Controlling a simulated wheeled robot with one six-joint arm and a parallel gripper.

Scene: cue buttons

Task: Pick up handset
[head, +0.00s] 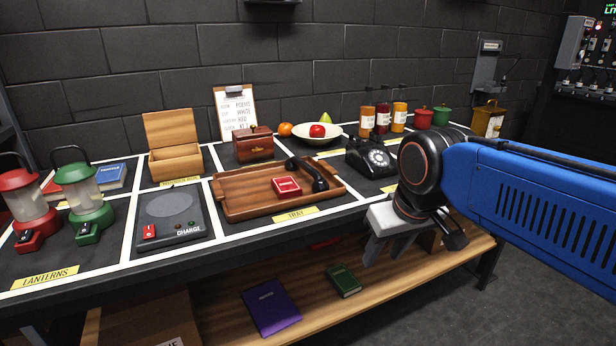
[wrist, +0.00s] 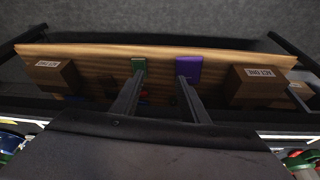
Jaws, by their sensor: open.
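The black handset (head: 307,175) lies across the right part of the wooden tray (head: 240,208), next to a small red box (head: 286,187). The black rotary telephone (head: 371,158) stands to the right of the tray. My gripper (head: 412,238) is at the table's front edge, right of the tray and in front of the telephone, apart from the handset. In the wrist view its two fingers (wrist: 160,95) are spread with nothing between them, over the lower shelf. The handset does not show in the wrist view.
Lanterns (head: 82,200), a charging pad (head: 170,218), a wooden box (head: 175,160), a fruit bowl (head: 318,136) and bottles (head: 383,118) stand on the table. The lower shelf (head: 215,310) holds a purple book (head: 270,307), a green book (head: 343,281) and cardboard boxes (wrist: 55,77).

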